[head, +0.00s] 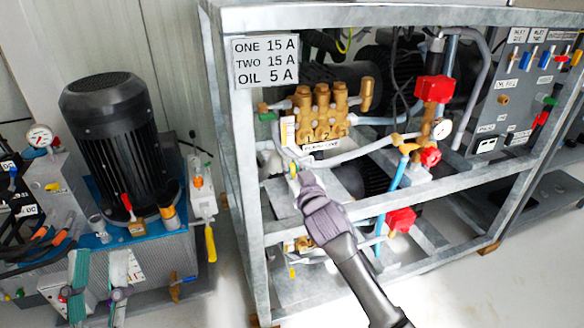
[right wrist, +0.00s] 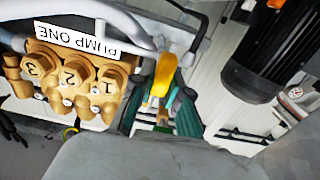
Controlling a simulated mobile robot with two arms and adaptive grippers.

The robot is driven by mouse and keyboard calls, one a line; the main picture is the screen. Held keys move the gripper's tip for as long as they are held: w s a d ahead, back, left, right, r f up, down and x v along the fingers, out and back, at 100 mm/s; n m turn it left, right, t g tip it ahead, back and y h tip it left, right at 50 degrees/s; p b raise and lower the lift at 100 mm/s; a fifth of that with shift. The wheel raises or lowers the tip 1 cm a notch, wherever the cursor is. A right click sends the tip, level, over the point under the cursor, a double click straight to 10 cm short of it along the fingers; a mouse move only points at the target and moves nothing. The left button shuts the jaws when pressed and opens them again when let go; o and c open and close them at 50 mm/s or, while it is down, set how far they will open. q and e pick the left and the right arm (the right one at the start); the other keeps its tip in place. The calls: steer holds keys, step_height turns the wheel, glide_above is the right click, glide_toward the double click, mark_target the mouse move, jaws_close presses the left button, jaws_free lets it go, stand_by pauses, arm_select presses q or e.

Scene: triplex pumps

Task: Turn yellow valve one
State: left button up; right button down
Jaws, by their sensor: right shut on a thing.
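The yellow valve handle (right wrist: 160,78) shows in the right wrist view beside the brass pump labelled PUMP ONE (right wrist: 78,75). The teal fingers of my right gripper (right wrist: 161,112) are on both sides of the handle and shut on it. In the head view, my right gripper (head: 303,180) is at the pipework below the same brass pump (head: 322,112), and it largely hides the valve. My left gripper (head: 97,272) is low at the left in the head view, its two teal fingers spread apart in front of the grey motor base, with nothing seen between them.
A metal frame (head: 237,140) surrounds the pumps, with a horizontal bar near my right arm. Red valve boxes (head: 433,89) and a gauge (head: 442,129) are to the right. A black motor (head: 108,125) stands at the left. A control panel (head: 500,100) is at the far right.

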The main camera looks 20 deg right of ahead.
steer(key=shift+a+r+n+p, duration=0.1)
steer(key=shift+n+p, duration=0.6)
steer(key=shift+p, duration=0.2)
arm_select(q)
steer(key=w+f+g+y+p, duration=0.25)
steer(key=w+f+g, duration=0.25)
steer(key=f+g, duration=0.45)
arm_select(e)
steer(key=shift+a+n+b, duration=0.1)
steer(key=shift+n+b, duration=0.3)
steer(key=shift+n, duration=0.5)
steer(key=n+p, duration=0.1)
steer(key=n, duration=0.1)
steer(key=n+p, duration=0.1)
steer(key=n, duration=0.1)
steer(key=shift+a+f, duration=0.1)
steer(key=shift+f, duration=0.1)
arm_select(q)
steer(key=s+a+f+g+y, duration=0.1)
steer(key=s+a+f+g, duration=0.1)
steer(key=f, duration=0.4)
steer(key=s+a+f+g+y, duration=0.1)
steer(key=s+f+g+y, duration=0.1)
steer(key=s+f+g, duration=0.2)
steer(key=shift+a+f+n+g, duration=0.3)
steer(key=shift+a+f+g, duration=0.05)
steer(key=shift+f, duration=1.15)
arm_select(e)
steer(key=shift+f+n, duration=0.1)
steer(key=shift+n, duration=0.2)
